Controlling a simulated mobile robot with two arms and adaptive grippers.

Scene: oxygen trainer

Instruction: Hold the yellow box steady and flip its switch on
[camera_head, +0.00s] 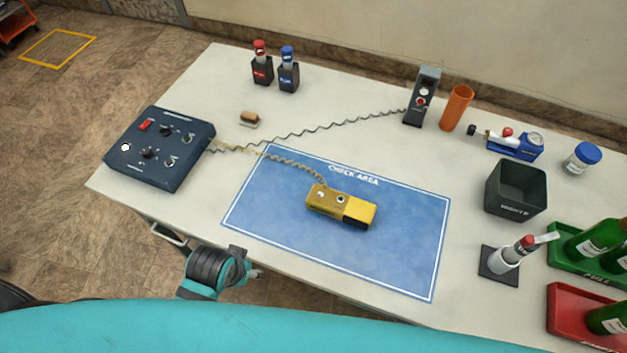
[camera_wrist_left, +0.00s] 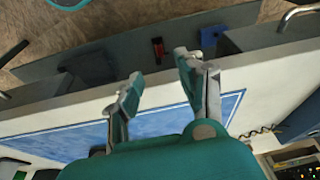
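The yellow box (camera_head: 343,207) lies on the blue check-area mat (camera_head: 290,230), tilted slightly in the head view. Its top carries a small light-coloured part and a round dark-and-white part; I cannot tell which is the switch or how it is set. A coiled cord joins its far left end. My left gripper (camera_head: 256,272) is at the table's front edge, left of and nearer than the box, and touches nothing. In the left wrist view its two fingers (camera_wrist_left: 158,80) are spread and empty. The box does not show there. My right gripper is in neither view.
A dark blue control unit (camera_head: 160,150) stands at the left, its coiled cords crossing the table. A grey handset device (camera_head: 422,97), orange cup (camera_head: 456,107), dark bin (camera_head: 516,188) and green-bottle trays stand right. The mat is clear around the box.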

